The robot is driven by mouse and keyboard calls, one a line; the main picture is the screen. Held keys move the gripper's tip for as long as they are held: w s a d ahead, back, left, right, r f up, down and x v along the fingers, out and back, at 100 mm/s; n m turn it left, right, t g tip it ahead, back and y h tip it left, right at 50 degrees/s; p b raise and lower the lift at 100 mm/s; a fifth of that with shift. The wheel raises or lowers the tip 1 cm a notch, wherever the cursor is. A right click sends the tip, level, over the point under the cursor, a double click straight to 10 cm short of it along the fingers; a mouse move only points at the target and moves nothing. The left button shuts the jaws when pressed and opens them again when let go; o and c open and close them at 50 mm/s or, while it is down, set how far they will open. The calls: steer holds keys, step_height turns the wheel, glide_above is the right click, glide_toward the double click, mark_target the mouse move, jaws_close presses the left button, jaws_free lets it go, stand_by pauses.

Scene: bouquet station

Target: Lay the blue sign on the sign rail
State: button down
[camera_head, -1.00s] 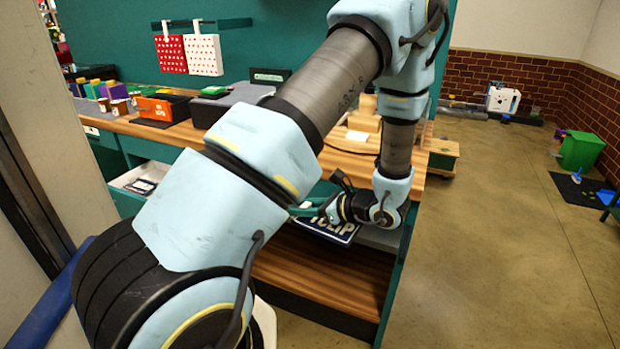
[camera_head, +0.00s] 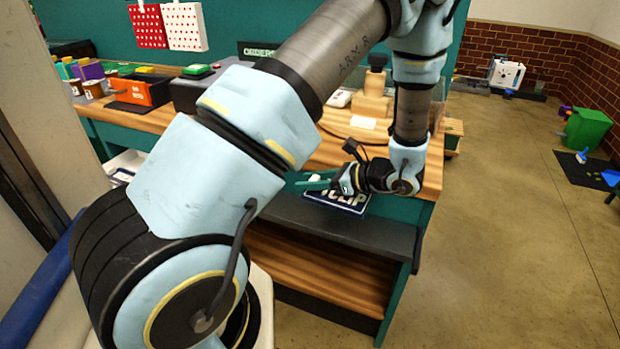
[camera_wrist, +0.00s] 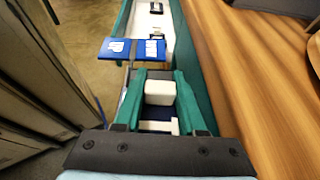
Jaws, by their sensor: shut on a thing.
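My gripper (camera_wrist: 158,98) is shut on the dark blue sign (camera_head: 338,199) by a white block (camera_wrist: 160,92) that shows between the green fingers. The sign has white letters, partly covered by the wrist, that look like "TULIP". In the head view it sits just above a dark grey ledge (camera_head: 350,226), apparently the sign rail, along the counter front. I cannot tell whether the sign touches it. In the wrist view, dark blue shows between and below the fingers. A brighter blue plate (camera_wrist: 120,57) with white marks lies beyond the fingertips.
The wooden counter (camera_head: 140,117) runs behind the ledge, with an orange box (camera_head: 150,88) and a wooden stand (camera_head: 372,103) on it. A wooden shelf (camera_head: 320,282) is below the ledge. The floor to the right is open, with a green bin (camera_head: 587,130) far off.

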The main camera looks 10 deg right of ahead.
mark_target(310, 212)
steer(key=shift+f+b, duration=2.45)
steer(key=shift+f, duration=1.2)
steer(key=shift+c, duration=2.1)
jaws_free()
steer(key=shift+r+p, duration=2.65)
steer(key=shift+r, duration=0.95)
